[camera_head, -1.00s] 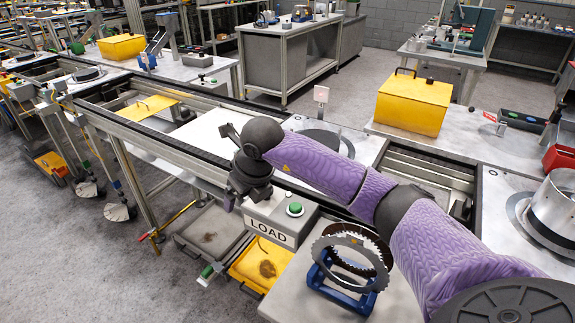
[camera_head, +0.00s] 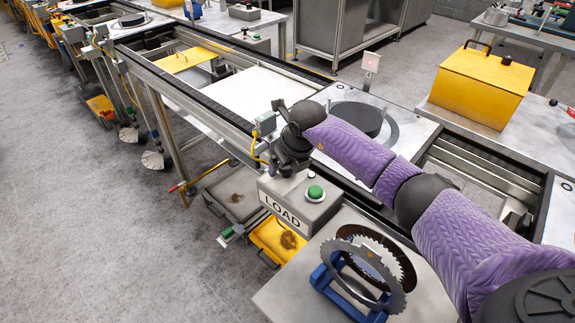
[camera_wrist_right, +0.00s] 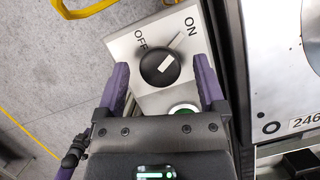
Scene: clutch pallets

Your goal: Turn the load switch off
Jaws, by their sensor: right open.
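The load switch box (camera_head: 285,206), grey with a LOAD label, stands at the front edge of the line in the head view. In the right wrist view its plate (camera_wrist_right: 123,44) carries a round black knob (camera_wrist_right: 150,73) with a white pointer turned toward the ON mark, away from OFF. A green button (camera_head: 316,192) sits beside the knob and is partly hidden by my gripper in the wrist view. My right gripper (camera_wrist_right: 162,84) is open, with one finger on each side of the knob; I cannot tell whether they touch it. My left gripper is not in view.
A blue stand (camera_head: 325,284) with toothed clutch rings is close, right of the box. A dark round disc (camera_head: 357,119) lies on the line behind. A yellow bin (camera_head: 270,240) is below. A yellow case (camera_head: 483,85) stands right.

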